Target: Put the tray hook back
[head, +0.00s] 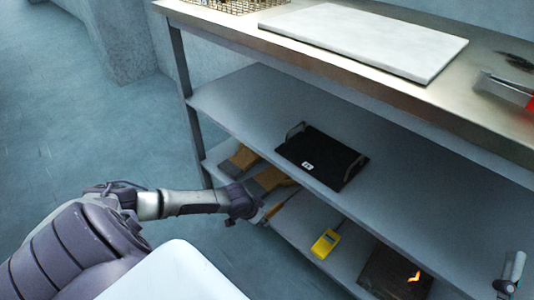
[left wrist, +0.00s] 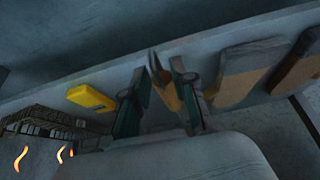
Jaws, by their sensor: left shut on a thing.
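My left gripper (head: 264,211) reaches in from the left to the front edge of the low shelf. It is shut on a slim tool with an orange-tan handle (left wrist: 166,92) and a dark narrow end, which I take for the tray hook. In the left wrist view the tool lies between the two dark fingers of the left gripper (left wrist: 160,95). In the head view the gripper hides most of it, so I cannot tell whether it touches the shelf. A grey and black part at the lower right edge looks like my right gripper (head: 510,275); its jaws are unclear.
The low shelf (head: 290,236) holds tan-and-grey gloves or pads (head: 268,180), a yellow device (head: 325,243) and a dark flat item (head: 395,277). A black tray (head: 322,158) with handles lies on the shelf above. The worktop above carries a pale slab (head: 365,40).

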